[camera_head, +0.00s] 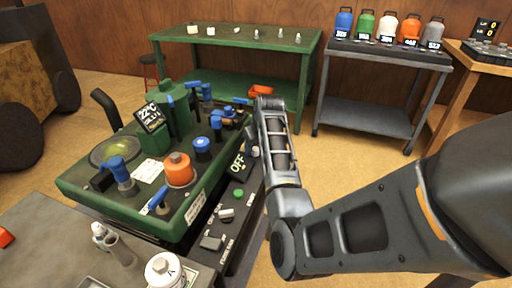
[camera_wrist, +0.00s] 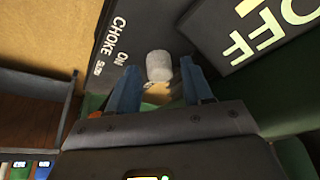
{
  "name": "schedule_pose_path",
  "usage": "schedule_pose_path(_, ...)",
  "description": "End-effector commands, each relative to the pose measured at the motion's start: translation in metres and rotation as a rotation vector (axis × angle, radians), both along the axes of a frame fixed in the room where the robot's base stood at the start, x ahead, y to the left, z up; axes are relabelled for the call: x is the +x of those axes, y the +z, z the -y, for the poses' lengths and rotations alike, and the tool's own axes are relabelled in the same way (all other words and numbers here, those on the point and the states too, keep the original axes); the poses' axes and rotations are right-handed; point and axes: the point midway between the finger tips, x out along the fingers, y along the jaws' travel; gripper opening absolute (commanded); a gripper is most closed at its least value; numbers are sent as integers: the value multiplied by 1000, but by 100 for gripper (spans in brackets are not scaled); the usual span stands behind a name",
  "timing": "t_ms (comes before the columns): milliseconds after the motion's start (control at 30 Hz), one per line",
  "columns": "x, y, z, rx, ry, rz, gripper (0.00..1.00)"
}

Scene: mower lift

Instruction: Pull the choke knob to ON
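The choke knob (camera_wrist: 159,66) is a short pale grey cylinder on a dark panel (camera_wrist: 118,25) lettered CHOKE and ON in the wrist view. My gripper (camera_wrist: 160,64) is open, with its blue fingers apart on the two sides of the knob. I cannot tell whether either finger touches it. A dark sign reading OFF in pale green (camera_wrist: 262,30) stands beside the knob; it also shows in the head view (camera_head: 238,163). In the head view my arm largely hides the gripper's fingers.
The green mower deck (camera_head: 125,205) with an orange cap (camera_head: 178,170) and several blue-handled parts lies left of my arm. More controls, including a green button (camera_head: 238,193), sit on the panel's near part. A green bench (camera_head: 235,42) and a grey cart (camera_head: 385,50) stand behind.

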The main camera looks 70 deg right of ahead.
Motion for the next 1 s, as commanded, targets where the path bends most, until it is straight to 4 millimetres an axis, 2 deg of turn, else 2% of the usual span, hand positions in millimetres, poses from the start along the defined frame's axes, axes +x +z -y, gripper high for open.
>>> schedule_pose_path(67, 0, 0, 0, 0, 0, 0, 42)
schedule_pose_path(500, 0, 0, 0, 0, 0, 0, 0)
schedule_pose_path(867, -1, 0, 0, 1, 0, -1, 0)
schedule_pose_path(1000, -13, 2, 1, 1, -1, -3, 0)
